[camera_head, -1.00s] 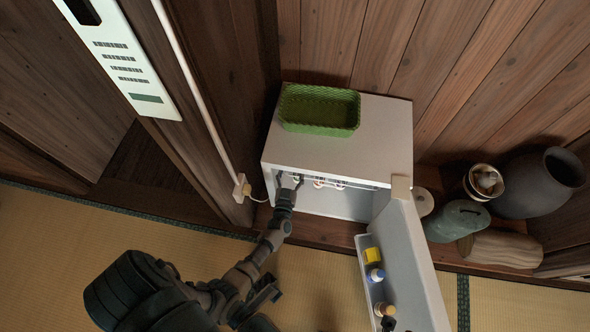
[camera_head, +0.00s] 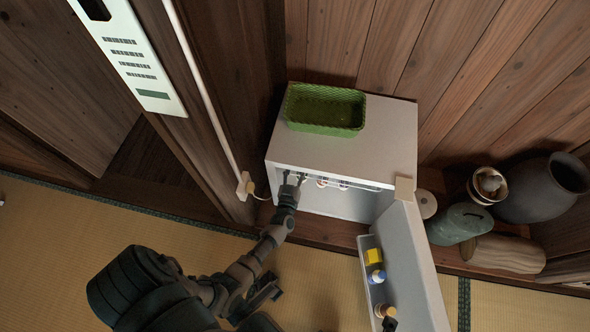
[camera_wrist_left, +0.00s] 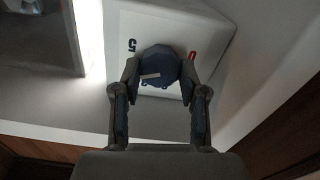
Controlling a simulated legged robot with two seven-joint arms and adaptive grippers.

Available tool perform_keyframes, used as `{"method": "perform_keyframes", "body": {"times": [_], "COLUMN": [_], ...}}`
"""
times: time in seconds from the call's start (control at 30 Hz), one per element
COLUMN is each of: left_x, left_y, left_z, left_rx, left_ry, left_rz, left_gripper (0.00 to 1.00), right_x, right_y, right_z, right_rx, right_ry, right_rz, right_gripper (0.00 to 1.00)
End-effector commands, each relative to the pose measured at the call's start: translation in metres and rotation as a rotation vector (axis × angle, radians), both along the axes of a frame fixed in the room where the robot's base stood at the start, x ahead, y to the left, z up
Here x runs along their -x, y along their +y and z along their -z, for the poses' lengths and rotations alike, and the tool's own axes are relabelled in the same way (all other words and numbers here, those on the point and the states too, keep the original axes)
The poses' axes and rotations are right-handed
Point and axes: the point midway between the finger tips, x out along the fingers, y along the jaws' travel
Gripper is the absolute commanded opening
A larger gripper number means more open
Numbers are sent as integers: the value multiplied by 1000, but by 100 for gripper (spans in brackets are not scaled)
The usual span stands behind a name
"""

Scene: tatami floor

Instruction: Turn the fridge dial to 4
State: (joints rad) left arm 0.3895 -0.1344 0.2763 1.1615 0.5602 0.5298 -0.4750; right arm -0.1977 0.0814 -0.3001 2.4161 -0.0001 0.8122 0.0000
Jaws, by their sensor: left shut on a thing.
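The small white fridge (camera_head: 345,152) stands against the wooden wall with its door (camera_head: 405,262) swung open. In the left wrist view, the dark blue dial (camera_wrist_left: 160,62) sits on a white housing (camera_wrist_left: 205,32) inside the fridge. A pale pointer mark on the dial points left and slightly down in that view. A "5" shows at its upper left and a "0" at its upper right; other digits below are mostly hidden. My left gripper (camera_head: 295,178) reaches into the fridge's upper left opening. Its fingers, seen closely in the wrist view (camera_wrist_left: 160,72), are shut on the dial's two sides.
A green basket (camera_head: 325,108) rests on the fridge top. The door shelf holds a yellow item (camera_head: 373,256) and bottles (camera_head: 379,310). Jars (camera_head: 540,187) and a log (camera_head: 505,254) stand at right. A wooden post (camera_head: 205,120) and a plug (camera_head: 245,186) are close at left.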

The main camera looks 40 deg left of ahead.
Motion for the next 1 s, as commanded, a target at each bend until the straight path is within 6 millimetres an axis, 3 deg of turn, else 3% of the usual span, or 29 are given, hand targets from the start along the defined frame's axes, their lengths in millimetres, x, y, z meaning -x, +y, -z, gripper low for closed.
{"method": "perform_keyframes", "body": {"times": [0.3, 0.33, 0.4, 0.77, 1.0], "left_x": [0, 0, 0, 3, 39], "left_y": [-1, -1, -1, -2, -24], "left_z": [1, 1, 1, 1, 2], "left_rx": [19, 19, 18, 18, 20], "left_ry": [-11, -11, -10, -10, -8], "left_rz": [1, 1, 1, 0, 1], "left_gripper": [8, 50, 67, 67, 67], "right_x": [1, 1, 1, 2, 3], "right_y": [1, 1, 1, 0, 0], "right_z": [3, 3, 3, 0, 0], "right_rx": [7, 8, 9, 1, 2], "right_ry": [8, 7, 6, -4, -2], "right_rz": [-5, -5, -5, 0, -1], "right_gripper": [42, 42, 42, 42, 42]}}
